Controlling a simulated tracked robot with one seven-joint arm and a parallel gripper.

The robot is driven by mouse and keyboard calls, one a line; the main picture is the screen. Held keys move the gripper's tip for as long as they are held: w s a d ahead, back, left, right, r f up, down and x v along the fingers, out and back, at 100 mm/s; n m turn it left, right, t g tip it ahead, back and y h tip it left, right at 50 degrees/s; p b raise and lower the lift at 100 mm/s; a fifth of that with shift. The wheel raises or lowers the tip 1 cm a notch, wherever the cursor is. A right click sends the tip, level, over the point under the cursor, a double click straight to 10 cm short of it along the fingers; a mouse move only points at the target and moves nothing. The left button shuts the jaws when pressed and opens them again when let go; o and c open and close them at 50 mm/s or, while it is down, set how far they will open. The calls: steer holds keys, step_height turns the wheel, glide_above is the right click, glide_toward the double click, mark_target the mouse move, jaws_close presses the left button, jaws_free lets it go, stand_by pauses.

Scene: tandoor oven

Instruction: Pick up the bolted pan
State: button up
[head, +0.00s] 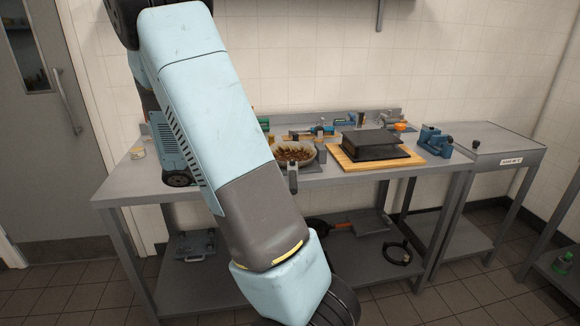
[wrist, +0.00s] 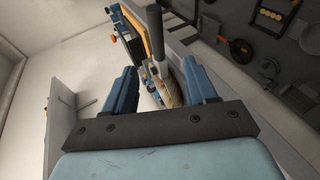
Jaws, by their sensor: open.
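A round, shallow pan (head: 295,154) with a pale rim stands on the grey metal table and holds many small brown pieces, too small to make out as bolts. A grey upright part at its front may be its handle; I cannot tell. In the wrist view, what looks like the same pan (wrist: 166,92) shows partly, beyond the fingers and between them. My gripper (wrist: 163,84) is open, with blue fingers spread wide and nothing between the tips. The gripper is not visible in the head view, where my arm covers the table left of the pan.
A wooden board (head: 346,161) with a black box-like block (head: 375,143) lies right of the pan. A blue tool (head: 436,141) stands at the table's right end. Small tools crowd behind the pan. The lower shelf holds a black pan-like item (head: 397,252).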

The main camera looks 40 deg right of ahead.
step_height(320, 180, down, 2)
steer(key=w+d+h, duration=0.1)
steer(key=w+h, duration=0.1)
steer(key=w, duration=0.1)
glide_toward(292, 165)
steer(key=s+d+f, duration=0.3)
steer(key=s+d, duration=0.1)
steer(key=s, duration=0.1)
steer(key=shift+s+d+f, duration=0.15)
steer(key=shift+s+f, duration=0.1)
steer(key=shift+f, duration=0.1)
steer(key=shift+c, duration=0.4)
jaws_close()
stand_by(0.9)
